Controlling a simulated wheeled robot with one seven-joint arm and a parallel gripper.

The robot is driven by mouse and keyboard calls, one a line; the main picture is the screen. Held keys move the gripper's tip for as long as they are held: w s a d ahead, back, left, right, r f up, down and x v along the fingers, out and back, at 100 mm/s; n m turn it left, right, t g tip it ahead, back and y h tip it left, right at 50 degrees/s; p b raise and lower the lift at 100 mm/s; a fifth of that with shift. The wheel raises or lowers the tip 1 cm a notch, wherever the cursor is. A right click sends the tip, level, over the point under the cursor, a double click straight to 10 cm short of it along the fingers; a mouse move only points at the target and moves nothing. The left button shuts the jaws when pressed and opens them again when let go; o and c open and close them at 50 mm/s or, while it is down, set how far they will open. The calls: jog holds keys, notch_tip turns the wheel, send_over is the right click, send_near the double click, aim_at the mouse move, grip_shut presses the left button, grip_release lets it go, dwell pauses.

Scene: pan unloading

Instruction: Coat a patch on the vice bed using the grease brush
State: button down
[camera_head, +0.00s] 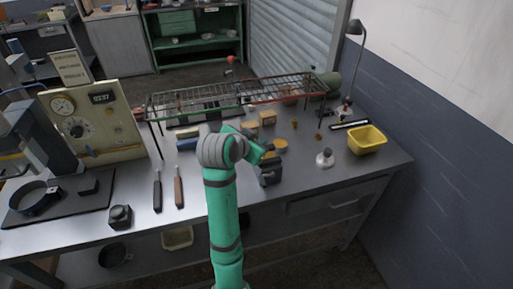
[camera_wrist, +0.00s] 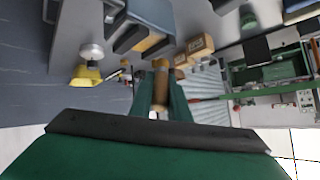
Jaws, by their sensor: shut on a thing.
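My gripper (camera_wrist: 161,100) is shut on a tan, wooden-looking handle (camera_wrist: 160,72), which I take to be the grease brush. Its bristles cannot be made out. In the head view my green gripper (camera_head: 258,150) is over the middle of the bench, partly hidden by my arm, and the brush cannot be picked out there. A dark grey block-like thing (camera_head: 270,175), probably the vice, stands just right of my arm. A grey-blue body (camera_wrist: 150,14) near the top of the wrist view may be the same vice. I cannot tell whether the brush touches it.
A wire rack (camera_head: 235,95) spans the back of the bench. Tan blocks (camera_head: 267,118) lie beneath and before it. A yellow bin (camera_head: 367,140), a white-grey knobbed item (camera_head: 325,158) and a lamp (camera_head: 355,28) are at right. Two long-handled tools (camera_head: 179,188) lie at left.

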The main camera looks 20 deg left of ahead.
jog(key=shift+w+d+r, duration=0.1)
jog(key=shift+d+r, duration=0.05)
jog(key=shift+r, duration=1.6)
jog(key=shift+a+r, duration=0.1)
jog(key=shift+a, duration=0.1)
jog(key=shift+d, duration=0.1)
jog(key=shift+f, duration=0.4)
